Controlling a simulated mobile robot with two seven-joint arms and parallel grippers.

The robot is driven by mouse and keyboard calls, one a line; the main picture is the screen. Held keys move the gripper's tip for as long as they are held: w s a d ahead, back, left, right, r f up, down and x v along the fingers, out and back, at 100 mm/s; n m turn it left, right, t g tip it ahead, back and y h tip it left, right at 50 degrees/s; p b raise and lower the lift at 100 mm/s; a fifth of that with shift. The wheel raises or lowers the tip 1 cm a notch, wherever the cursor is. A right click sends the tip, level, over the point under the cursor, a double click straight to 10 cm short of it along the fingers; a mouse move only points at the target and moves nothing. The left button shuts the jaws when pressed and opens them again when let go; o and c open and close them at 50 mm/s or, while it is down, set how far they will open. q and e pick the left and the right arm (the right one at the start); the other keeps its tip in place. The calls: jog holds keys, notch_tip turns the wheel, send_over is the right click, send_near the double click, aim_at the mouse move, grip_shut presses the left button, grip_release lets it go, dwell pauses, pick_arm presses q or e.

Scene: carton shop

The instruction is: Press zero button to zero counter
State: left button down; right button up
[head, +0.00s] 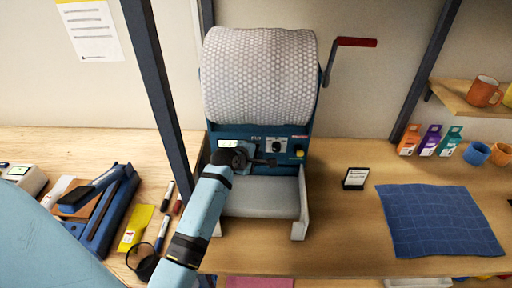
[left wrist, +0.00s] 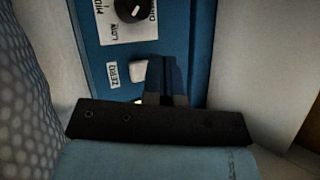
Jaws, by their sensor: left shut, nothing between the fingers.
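The blue dispenser (head: 315,130) stands at the back middle of the bench with a big bubble-wrap roll (head: 260,75) on top. Its front panel has a counter window (head: 228,143) at left, a black dial (head: 276,146) and a yellow knob (head: 299,151). In the left wrist view, the white zero button (left wrist: 138,70) sits beside a "ZERO" label (left wrist: 113,74), below the dial (left wrist: 133,8). My left gripper (head: 271,162) is shut and empty at the panel. Its fingertips (left wrist: 164,62) are just right of the button; I cannot tell if they touch. The head view hides the button.
A red-handled crank (head: 356,42) sticks out right of the roll. A grey tray (head: 260,198) lies below the panel. A dark upright post (head: 160,90) stands left.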

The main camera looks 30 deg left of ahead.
pick_arm(q)
jog(key=shift+w+a, duration=0.1)
dwell(1.5)
jog(key=shift+w+a, duration=0.15)
jog(key=shift+w, duration=0.1)
jog(key=shift+w+a, duration=0.25)
jog(key=shift+w, duration=0.15)
dwell(0.7)
jog(key=shift+s+d, duration=0.1)
jog(key=shift+s, duration=0.05)
jog(key=shift+s+d, duration=0.4)
jog(key=shift+s, duration=0.25)
